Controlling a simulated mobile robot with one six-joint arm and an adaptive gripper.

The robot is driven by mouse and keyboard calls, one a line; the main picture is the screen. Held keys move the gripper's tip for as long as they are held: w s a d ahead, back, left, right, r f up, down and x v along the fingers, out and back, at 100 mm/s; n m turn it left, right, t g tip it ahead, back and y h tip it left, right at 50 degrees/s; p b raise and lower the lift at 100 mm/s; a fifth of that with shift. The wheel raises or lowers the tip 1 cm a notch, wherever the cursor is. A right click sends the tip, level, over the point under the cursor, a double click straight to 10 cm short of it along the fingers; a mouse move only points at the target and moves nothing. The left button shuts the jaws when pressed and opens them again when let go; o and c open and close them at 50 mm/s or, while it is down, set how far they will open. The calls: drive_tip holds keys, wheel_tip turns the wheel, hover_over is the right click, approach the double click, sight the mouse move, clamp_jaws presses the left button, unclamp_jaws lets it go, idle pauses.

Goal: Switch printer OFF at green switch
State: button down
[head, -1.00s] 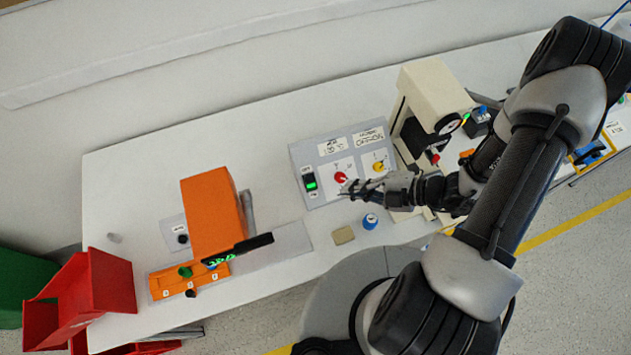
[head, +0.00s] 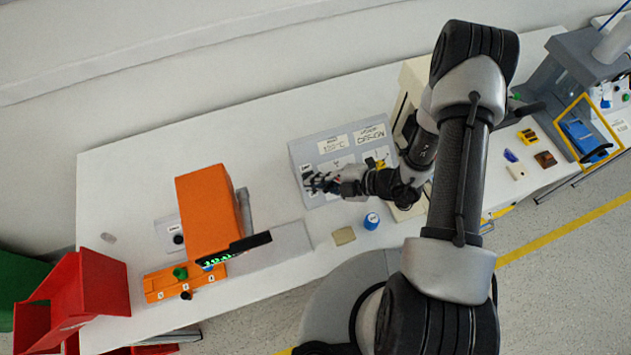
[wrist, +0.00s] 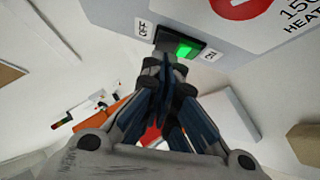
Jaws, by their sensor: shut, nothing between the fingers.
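The green switch (wrist: 184,48) is a black rocker with a lit green part, on the face of a grey control panel (wrist: 235,60). In the wrist view an OFF label (wrist: 144,29) is at its left and an ON label (wrist: 209,55) at its right; the green part is nearer ON. My gripper (wrist: 166,64) is shut and empty, its fingertips at the switch's lower edge in the picture. I cannot tell whether they touch it. In the head view my gripper (head: 316,183) covers the switch on the panel (head: 301,152).
An orange machine (head: 208,215) stands to the left, with an orange button strip (head: 160,283) before it. A blue-capped container (head: 371,221) and a tan block (head: 344,236) sit in front of the panel. Red bins (head: 95,285) are at the far left.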

drive_tip(key=shift+w, duration=0.1)
idle(0.3)
drive_tip(key=shift+w+a+p, duration=0.1)
drive_tip(key=shift+w+p, duration=0.15)
drive_tip(key=shift+p, duration=0.4)
drive_tip(key=shift+f+g, duration=0.15)
drive_tip(key=shift+g, duration=0.25)
drive_tip(key=shift+r+p, duration=0.65)
drive_tip(key=shift+r, duration=0.2)
